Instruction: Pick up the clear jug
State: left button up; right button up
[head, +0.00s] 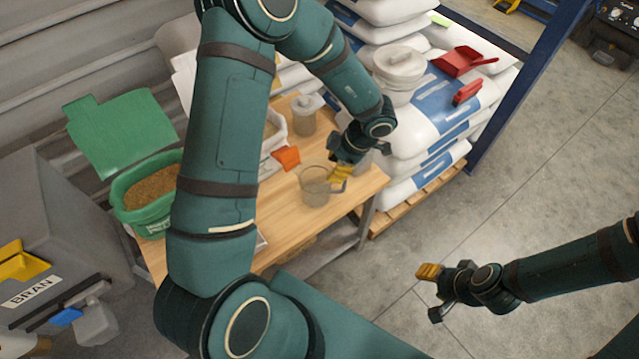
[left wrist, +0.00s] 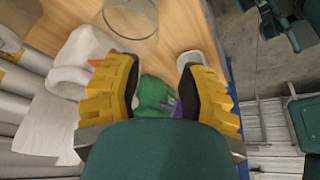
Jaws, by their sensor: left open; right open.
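The clear jug (head: 314,192) stands upright on the wooden table near its front right edge. In the left wrist view its round clear rim (left wrist: 130,36) shows at the top, beyond the fingertips and cut by the frame edge. My left gripper (head: 343,172) is open, and its yellow fingertips overlap the jug's right side in the head view. In the left wrist view the gap between my left fingers (left wrist: 157,75) does not contain the jug. I cannot tell whether they touch it. My right gripper (head: 431,292) is open and empty over the floor.
On the wooden table (head: 370,187) are an orange scoop (head: 287,157) and a lidded clear container (head: 305,115). A green tub of bran (head: 148,200) stands at left. Stacked white sacks (head: 430,120) with a white bucket (head: 399,68) stand behind right.

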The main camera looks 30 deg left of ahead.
aim_at(315, 190)
pick_arm(q)
jog(key=b+x, duration=0.1)
jog(key=x, duration=0.3)
jog(key=b+x, duration=0.2)
jog(key=x, duration=0.3)
jog(key=b+x, duration=0.1)
jog(key=x, duration=0.3)
jog(key=shift+w+a+f+b, duration=0.15)
jog(key=shift+w+f+b, duration=0.15)
jog(key=shift+f, duration=0.15)
jog(key=shift+r, duration=0.1)
grip_shut()
